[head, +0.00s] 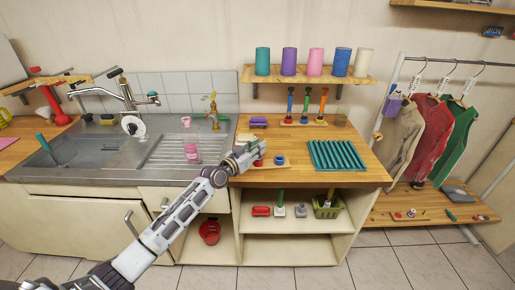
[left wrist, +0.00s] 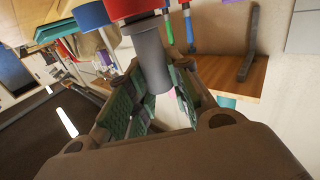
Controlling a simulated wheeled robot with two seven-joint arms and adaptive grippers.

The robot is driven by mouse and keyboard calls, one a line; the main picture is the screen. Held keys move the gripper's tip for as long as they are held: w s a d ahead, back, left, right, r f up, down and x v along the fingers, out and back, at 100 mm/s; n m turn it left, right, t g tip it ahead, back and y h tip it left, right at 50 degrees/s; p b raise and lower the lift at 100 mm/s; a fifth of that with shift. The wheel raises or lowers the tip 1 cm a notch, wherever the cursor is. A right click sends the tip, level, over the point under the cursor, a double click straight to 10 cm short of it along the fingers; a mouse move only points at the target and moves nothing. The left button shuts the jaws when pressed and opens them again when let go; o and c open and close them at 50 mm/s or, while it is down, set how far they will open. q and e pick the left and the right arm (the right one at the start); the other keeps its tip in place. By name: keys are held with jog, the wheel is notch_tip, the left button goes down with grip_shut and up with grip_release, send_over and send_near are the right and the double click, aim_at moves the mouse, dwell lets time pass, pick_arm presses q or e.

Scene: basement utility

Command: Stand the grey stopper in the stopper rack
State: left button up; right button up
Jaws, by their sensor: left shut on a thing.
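My left gripper (head: 249,152) is above the left part of the wooden counter, beside the stopper rack. In the left wrist view its jaws (left wrist: 163,100) are shut on the grey stopper (left wrist: 152,58), a plain grey cylinder. In the head view I cannot tell the stopper apart from the gripper. The stopper rack (head: 270,166) is a small wooden board on the counter, partly hidden by my gripper. A red stopper (head: 258,161) and a blue stopper (head: 279,160) stand at it. The left wrist view shows red (left wrist: 130,8) and blue (left wrist: 90,14) pieces close to the grey stopper. My right gripper is not in view.
A teal ribbed drainer mat (head: 336,155) lies right of the rack. A purple piece (head: 258,122) and a holder with several coloured tools (head: 304,121) stand behind. Some bare counter lies behind the rack.

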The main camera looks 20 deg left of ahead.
pick_arm(q)
jog(key=shift+f+b, duration=0.35)
jog(key=shift+f, duration=0.05)
jog(key=o, duration=1)
jog(key=shift+f, duration=0.1)
jog(key=shift+s, duration=0.1)
jog(key=shift+s+f, duration=0.1)
jog(key=shift+s, duration=0.05)
jog(key=shift+v, duration=1.5)
jog(key=shift+s+a, duration=0.45)
jog(key=shift+s, duration=0.1)
jog(key=shift+v, duration=1.35)
jog(key=shift+r+v, duration=0.15)
jog(key=shift+v, duration=1)
jog(key=shift+r+v, duration=0.15)
jog(key=shift+v, duration=1)
